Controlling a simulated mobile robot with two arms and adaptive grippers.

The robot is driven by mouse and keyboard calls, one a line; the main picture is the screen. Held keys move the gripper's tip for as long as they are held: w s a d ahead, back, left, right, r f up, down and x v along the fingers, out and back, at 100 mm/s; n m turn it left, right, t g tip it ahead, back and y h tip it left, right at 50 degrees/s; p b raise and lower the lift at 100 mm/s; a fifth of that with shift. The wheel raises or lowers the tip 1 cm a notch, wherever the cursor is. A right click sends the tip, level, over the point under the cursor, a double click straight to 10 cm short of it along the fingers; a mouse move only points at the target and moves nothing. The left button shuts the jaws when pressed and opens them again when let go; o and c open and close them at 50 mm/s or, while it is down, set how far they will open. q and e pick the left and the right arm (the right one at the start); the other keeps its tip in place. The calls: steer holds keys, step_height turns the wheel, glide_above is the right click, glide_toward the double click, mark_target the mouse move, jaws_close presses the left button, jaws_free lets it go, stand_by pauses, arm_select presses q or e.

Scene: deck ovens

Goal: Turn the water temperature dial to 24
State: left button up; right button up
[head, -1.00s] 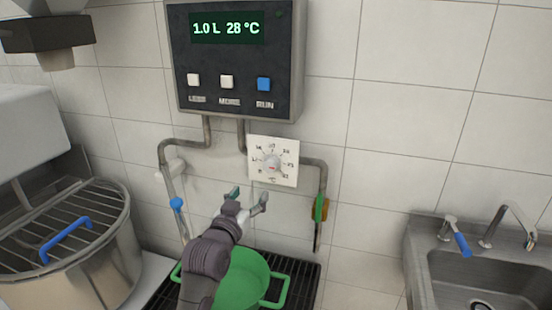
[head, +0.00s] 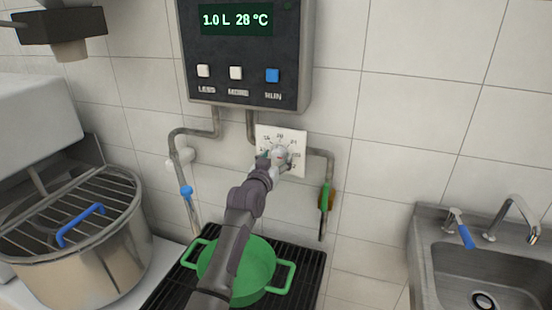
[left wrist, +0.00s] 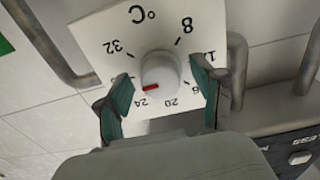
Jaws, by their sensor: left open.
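The water temperature dial is a pale round knob (left wrist: 160,73) with a red mark, on a white square plate (left wrist: 95,35). In the left wrist view it appears upside down. The red mark points left and slightly down, past 24 towards a number hidden behind a finger, on the 32 side. My left gripper (left wrist: 161,80) is open, with one teal-padded finger on each side of the knob and gaps between. In the head view the left gripper (head: 271,160) is at the plate (head: 297,139) and covers part of it. The display (head: 236,19) reads 1.0 L 28 °C. My right gripper is not in view.
Below the dial a green pot (head: 258,268) stands on a black grate (head: 308,262). Pipes flank the plate, with a green-handled valve (head: 325,198) at right. The control box (head: 245,55) with buttons hangs above. A sink (head: 480,270) is at right, a steel mixer bowl (head: 90,265) at left.

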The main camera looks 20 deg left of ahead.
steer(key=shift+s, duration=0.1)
arm_select(q)
steer(key=shift+c, duration=1.2)
steer(key=c, duration=0.9)
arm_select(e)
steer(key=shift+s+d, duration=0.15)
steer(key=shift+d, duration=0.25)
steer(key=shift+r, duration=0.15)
arm_select(q)
steer(key=n+p, duration=0.2)
steer(key=n, duration=0.2)
steer(key=shift+r+n, duration=0.1)
steer(key=shift+n, duration=0.2)
steer(key=shift+d+n+p, duration=0.1)
steer(key=shift+n+p, duration=0.6)
steer(key=shift+n, duration=1.3)
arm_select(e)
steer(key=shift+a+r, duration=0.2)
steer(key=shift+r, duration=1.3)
